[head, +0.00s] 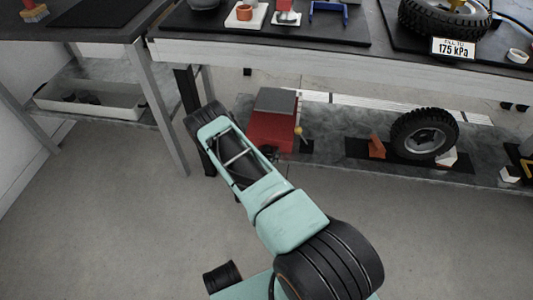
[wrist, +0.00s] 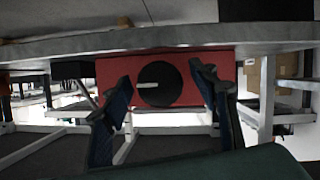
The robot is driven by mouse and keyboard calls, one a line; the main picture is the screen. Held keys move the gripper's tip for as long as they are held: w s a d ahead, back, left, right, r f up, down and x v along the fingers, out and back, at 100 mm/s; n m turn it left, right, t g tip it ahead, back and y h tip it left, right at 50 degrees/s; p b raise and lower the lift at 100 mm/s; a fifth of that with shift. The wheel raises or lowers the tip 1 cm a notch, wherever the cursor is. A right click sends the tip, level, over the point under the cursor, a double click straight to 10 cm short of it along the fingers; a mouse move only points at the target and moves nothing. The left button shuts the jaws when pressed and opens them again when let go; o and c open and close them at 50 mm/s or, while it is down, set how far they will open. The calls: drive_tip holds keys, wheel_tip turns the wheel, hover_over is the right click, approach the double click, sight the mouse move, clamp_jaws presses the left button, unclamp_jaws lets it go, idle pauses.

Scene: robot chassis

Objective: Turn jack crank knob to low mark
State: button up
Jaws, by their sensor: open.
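The red jack (head: 270,132) with a dark grey top stands on the lower shelf in the head view, partly behind my arm. A small yellow knob (head: 298,131) shows at its right side. In the wrist view the red jack face (wrist: 190,70) is straight ahead, bearing a round black crank knob (wrist: 165,92). A pale bar on the knob lies level, at its left side. My gripper (wrist: 160,75) is open, with one dark blue finger either side of the knob and visible gaps between. I cannot make out a low mark. In the head view my arm hides the gripper.
The lower shelf (head: 340,165) also holds an orange-brown block (head: 376,146) and a black wheel (head: 424,134) to the right of the jack. The bench top (head: 390,60) overhangs the shelf. A table leg (head: 165,110) stands to the left. The floor in front is clear.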

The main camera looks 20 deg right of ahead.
drive_tip(key=v, duration=0.7)
drive_tip(key=shift+s+r, duration=0.15)
drive_tip(key=shift+s, duration=0.1)
drive_tip(key=shift+a, duration=0.1)
